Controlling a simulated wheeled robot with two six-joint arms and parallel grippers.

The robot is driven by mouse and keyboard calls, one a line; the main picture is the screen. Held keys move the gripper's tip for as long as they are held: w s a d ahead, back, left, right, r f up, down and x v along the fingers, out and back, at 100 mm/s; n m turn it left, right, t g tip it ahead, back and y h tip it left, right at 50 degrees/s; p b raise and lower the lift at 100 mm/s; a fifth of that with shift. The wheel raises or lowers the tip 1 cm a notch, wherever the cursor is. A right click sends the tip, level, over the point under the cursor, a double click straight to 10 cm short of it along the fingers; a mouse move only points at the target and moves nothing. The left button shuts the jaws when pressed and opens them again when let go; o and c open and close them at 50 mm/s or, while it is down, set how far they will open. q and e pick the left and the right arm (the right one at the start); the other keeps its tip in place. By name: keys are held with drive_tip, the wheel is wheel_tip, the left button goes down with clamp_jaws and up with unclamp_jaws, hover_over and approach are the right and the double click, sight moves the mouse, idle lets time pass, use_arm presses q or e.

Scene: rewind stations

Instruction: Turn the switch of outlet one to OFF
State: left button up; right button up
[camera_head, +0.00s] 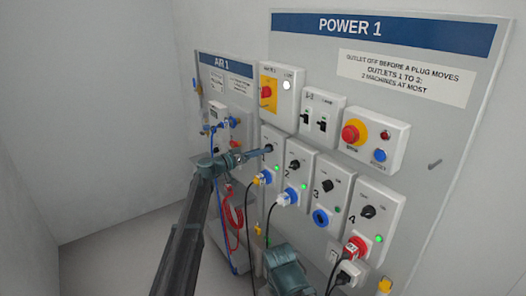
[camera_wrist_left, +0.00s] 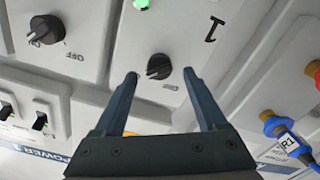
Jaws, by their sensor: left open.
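The outlet one switch is a black rotary knob (camera_wrist_left: 158,66) on a pale panel marked 1, in the left wrist view. A lit green lamp (camera_wrist_left: 142,4) is above it there. My left gripper (camera_wrist_left: 160,77) is open, its two blue fingers on either side of the knob in the picture; contact cannot be told. In the head view my left gripper (camera_head: 257,154) reaches the outlet one knob (camera_head: 268,148) from the left and partly covers that panel. The small label by the knob is too small to read.
Outlet two's knob (camera_head: 294,165) is close on the right, then outlets three (camera_head: 328,185) and four (camera_head: 368,212). Two breakers (camera_head: 321,117) are above. The AIR 1 board (camera_head: 226,65) is at left.

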use_arm(q)
drive_tip(key=shift+x, duration=1.1)
drive_tip(key=shift+c, duration=0.3)
clamp_jaws()
